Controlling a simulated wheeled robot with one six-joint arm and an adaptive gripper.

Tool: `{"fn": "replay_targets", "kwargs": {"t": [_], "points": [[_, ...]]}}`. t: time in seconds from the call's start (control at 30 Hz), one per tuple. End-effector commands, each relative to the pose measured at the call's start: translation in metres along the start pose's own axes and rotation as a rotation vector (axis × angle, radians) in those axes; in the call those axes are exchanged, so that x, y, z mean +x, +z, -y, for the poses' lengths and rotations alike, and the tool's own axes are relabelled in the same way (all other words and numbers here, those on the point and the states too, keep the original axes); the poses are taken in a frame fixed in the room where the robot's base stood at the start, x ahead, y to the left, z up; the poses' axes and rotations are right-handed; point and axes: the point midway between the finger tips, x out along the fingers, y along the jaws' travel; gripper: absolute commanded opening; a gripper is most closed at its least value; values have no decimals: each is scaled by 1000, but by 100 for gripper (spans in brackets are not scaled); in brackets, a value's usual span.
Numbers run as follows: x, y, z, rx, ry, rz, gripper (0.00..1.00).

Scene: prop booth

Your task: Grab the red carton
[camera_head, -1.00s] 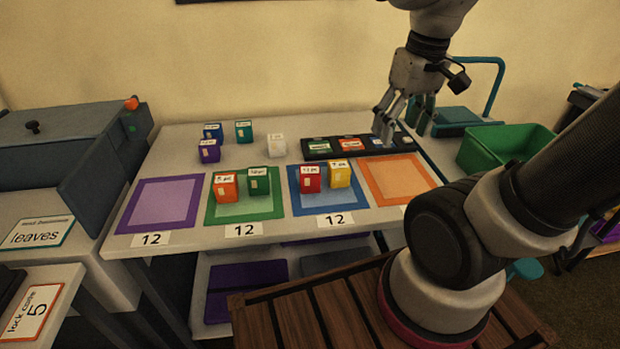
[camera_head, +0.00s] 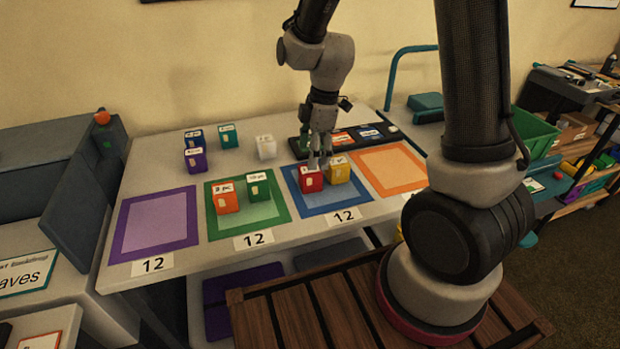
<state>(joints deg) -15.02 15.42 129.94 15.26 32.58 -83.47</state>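The red carton (camera_head: 311,181) stands upright on the blue-bordered mat (camera_head: 325,205), with a white label on top. A yellow carton (camera_head: 338,171) stands close beside it on the right. My gripper (camera_head: 319,164) points down at the red carton's top, its fingertips at or just above the carton's back right edge. Whether the fingers touch it, and how far apart they are, I cannot make out.
An orange carton (camera_head: 227,199) and a green carton (camera_head: 259,187) stand on the green mat (camera_head: 279,211). Purple, blue, teal and white cartons stand behind. The purple mat (camera_head: 156,222) and orange mat (camera_head: 391,169) are empty. A black tray (camera_head: 300,148) lies behind my gripper.

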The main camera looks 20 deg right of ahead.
Motion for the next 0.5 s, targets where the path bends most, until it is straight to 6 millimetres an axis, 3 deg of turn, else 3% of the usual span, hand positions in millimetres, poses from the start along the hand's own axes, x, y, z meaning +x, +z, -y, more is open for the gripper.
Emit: {"fn": "replay_targets", "kwargs": {"t": [0.5], "points": [[69, 2, 1, 1, -3, 2, 73]]}}
